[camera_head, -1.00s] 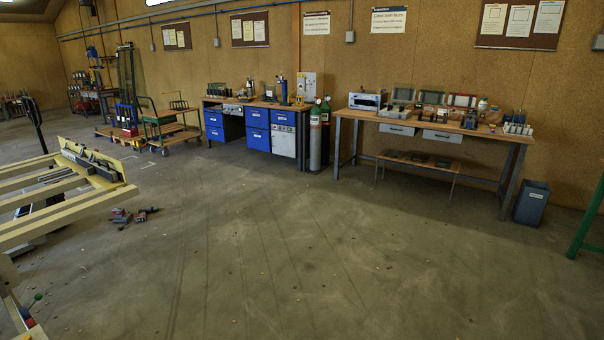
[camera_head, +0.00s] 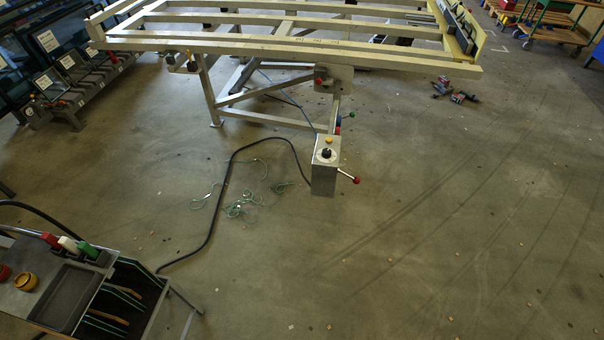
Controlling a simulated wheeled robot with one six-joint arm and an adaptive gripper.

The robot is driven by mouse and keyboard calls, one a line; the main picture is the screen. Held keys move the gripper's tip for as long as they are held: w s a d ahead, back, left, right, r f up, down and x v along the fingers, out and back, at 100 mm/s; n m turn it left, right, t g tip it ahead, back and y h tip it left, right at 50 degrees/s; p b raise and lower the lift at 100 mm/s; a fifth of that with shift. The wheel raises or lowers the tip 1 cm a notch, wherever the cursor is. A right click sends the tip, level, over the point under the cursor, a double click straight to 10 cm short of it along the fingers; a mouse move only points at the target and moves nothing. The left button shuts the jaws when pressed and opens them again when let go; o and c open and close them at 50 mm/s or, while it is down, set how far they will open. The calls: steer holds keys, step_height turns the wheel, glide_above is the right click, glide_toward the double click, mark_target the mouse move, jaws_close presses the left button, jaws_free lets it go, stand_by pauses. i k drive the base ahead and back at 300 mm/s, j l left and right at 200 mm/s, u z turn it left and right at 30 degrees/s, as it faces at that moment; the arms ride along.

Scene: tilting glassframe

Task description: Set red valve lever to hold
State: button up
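A grey control box (camera_head: 325,168) stands on the floor in front of the tilting frame, near the middle of the picture. A lever with a red knob (camera_head: 356,180) sticks out from its right side and slopes down to the right. The top carries a yellow button (camera_head: 328,141) and a black knob (camera_head: 326,154). Small red and blue knobs (camera_head: 351,115) show on the frame's leg behind the box. The view is too small to read any marks for lever positions. My gripper is not in view.
The cream tilting frame (camera_head: 290,47) spans the top. A black cable (camera_head: 222,195) and loose green wire (camera_head: 238,207) lie left of the box. A tool cart (camera_head: 65,298) stands lower left. Floor at the right is mostly open, with small debris.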

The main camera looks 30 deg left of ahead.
mark_target(356, 180)
steer(key=i+l+u, duration=0.1)
steer(key=l+u, duration=0.25)
steer(key=l, duration=0.25)
steer(key=l+u, duration=0.35)
steer(key=l, duration=0.25)
steer(key=l+u, duration=0.35)
steer(key=l, duration=0.25)
steer(key=i+l+u, duration=0.15)
steer(key=i+l, duration=0.15)
steer(key=i+l+u, duration=0.1)
steer(key=i+l, duration=0.2)
steer(key=i+l+u, duration=0.15)
steer(key=i+l, duration=0.15)
steer(key=l, duration=0.2)
steer(key=i+l+u, duration=0.15)
steer(key=l, duration=0.25)
steer(key=i+l+u, duration=0.15)
steer(key=i+l, duration=0.2)
steer(key=l, duration=0.1)
